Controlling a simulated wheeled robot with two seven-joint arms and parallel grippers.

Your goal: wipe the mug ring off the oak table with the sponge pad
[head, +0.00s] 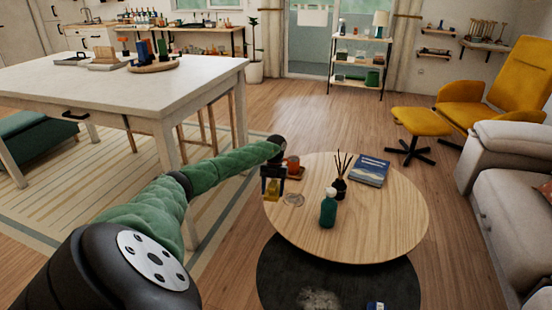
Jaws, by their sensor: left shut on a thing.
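The round oak table (385,215) stands right of centre in the head view. A pale mug ring (293,199) marks its top near the left edge. My left gripper (272,190) is shut on a yellow sponge pad (271,187), just left of the ring, over the table's left rim. The gripper's dark fingers partly hide the pad. I cannot tell how high the pad is above the tabletop. My right gripper is not in view.
An orange mug (293,164) stands behind the gripper on the table. A green bottle (328,209) and a dark reed diffuser (340,187) stand right of the ring. A blue book (369,170) lies farther back. The table's right and front parts are clear.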

